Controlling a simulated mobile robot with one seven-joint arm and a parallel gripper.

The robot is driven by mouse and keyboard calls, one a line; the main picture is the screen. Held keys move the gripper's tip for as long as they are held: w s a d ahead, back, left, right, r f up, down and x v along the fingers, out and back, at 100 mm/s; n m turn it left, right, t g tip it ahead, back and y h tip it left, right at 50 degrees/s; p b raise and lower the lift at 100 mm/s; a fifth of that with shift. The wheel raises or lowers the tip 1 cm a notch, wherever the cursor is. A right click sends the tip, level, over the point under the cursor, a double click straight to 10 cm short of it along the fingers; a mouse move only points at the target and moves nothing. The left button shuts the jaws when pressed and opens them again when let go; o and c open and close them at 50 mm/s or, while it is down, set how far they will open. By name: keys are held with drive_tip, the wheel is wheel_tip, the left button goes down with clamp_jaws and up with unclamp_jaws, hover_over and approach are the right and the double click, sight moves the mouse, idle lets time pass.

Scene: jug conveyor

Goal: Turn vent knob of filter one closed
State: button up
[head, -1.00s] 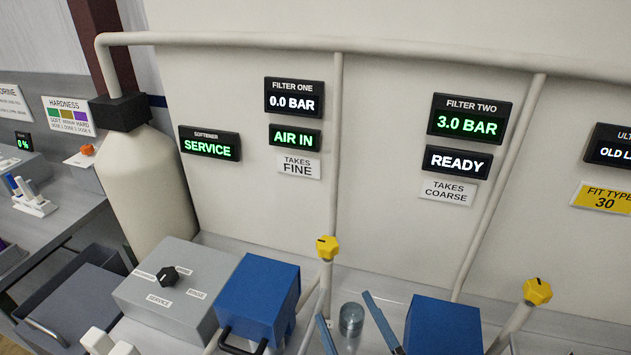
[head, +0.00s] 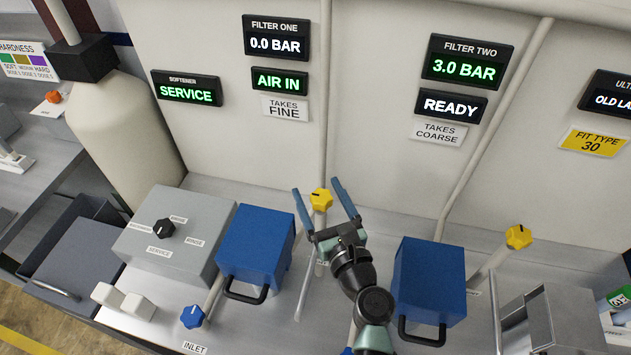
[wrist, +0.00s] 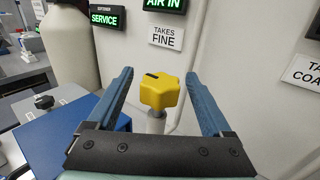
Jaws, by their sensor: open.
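The vent knob of filter one is a yellow lobed knob (head: 320,198) on top of a pale pipe, below the filter one displays. The filter one display (head: 276,38) reads 0.0 BAR and the one under it reads AIR IN. My gripper (head: 324,202) is open, with its blue fingers on either side of the knob in the head view. In the wrist view the yellow knob (wrist: 160,92) sits between and beyond the open fingers, with a dark mark on its top. I see gaps between the knob and both fingers.
A blue filter housing (head: 256,238) stands left of my gripper and another blue housing (head: 431,275) stands right. A second yellow knob (head: 518,237) is at filter two. A grey box with a black knob (head: 164,229) and a blue inlet knob (head: 192,316) are at left.

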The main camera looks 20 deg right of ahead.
drive_tip(key=shift+w, duration=1.1)
drive_tip(key=shift+s, duration=0.1)
clamp_jaws()
